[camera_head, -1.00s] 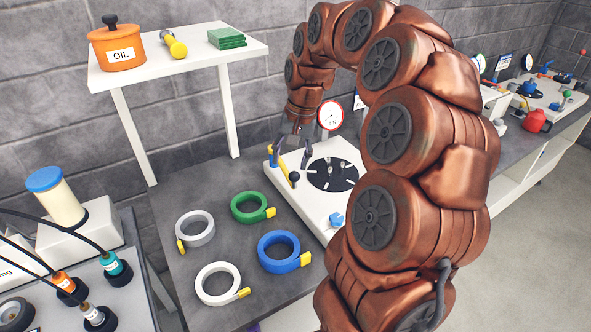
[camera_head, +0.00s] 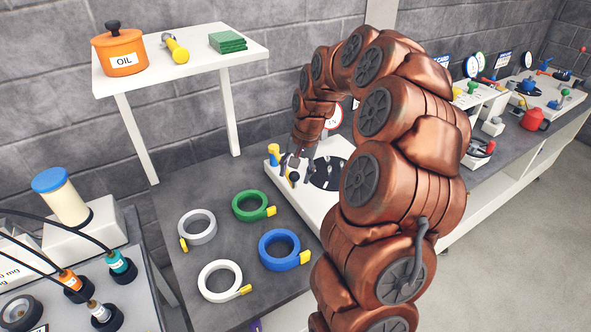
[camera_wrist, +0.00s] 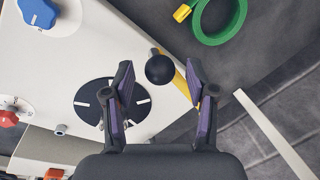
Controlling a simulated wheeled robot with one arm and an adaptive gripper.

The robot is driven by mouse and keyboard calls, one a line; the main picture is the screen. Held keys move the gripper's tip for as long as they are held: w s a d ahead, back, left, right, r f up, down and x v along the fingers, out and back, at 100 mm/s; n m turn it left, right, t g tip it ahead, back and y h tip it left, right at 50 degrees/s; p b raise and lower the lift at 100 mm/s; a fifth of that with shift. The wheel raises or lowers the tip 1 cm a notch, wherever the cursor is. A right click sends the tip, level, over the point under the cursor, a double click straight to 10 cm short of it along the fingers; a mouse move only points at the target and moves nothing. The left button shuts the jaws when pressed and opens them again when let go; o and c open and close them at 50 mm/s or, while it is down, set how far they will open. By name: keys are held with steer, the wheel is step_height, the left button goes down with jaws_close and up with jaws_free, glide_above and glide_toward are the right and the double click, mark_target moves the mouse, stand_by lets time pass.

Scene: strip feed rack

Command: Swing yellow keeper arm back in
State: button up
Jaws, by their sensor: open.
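The yellow keeper arm (camera_wrist: 182,82) shows in the wrist view as a yellow bar with a black ball knob (camera_wrist: 159,68) on it. My gripper (camera_wrist: 161,84) is open, with the knob between and slightly beyond its two fingertips; I cannot tell whether anything touches. In the head view my gripper (camera_head: 292,167) is over the left part of the white unit (camera_head: 310,203), close to the dark knob (camera_head: 294,176). The gripper hides most of the yellow arm there. A black slotted disc (camera_wrist: 108,105) lies on the unit, left of the knob in the wrist view.
Green (camera_head: 250,207), blue (camera_head: 284,250), grey and white coils lie on the bench left of the unit. A blue knob (camera_wrist: 40,12) stands on the unit. A shelf (camera_head: 190,60) with an orange oil pot (camera_head: 122,52) stands behind. The floor at right is clear.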

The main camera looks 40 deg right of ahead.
steer(key=shift+f, duration=0.15)
steer(key=shift+c, duration=0.3)
jaws_close()
stand_by(0.3)
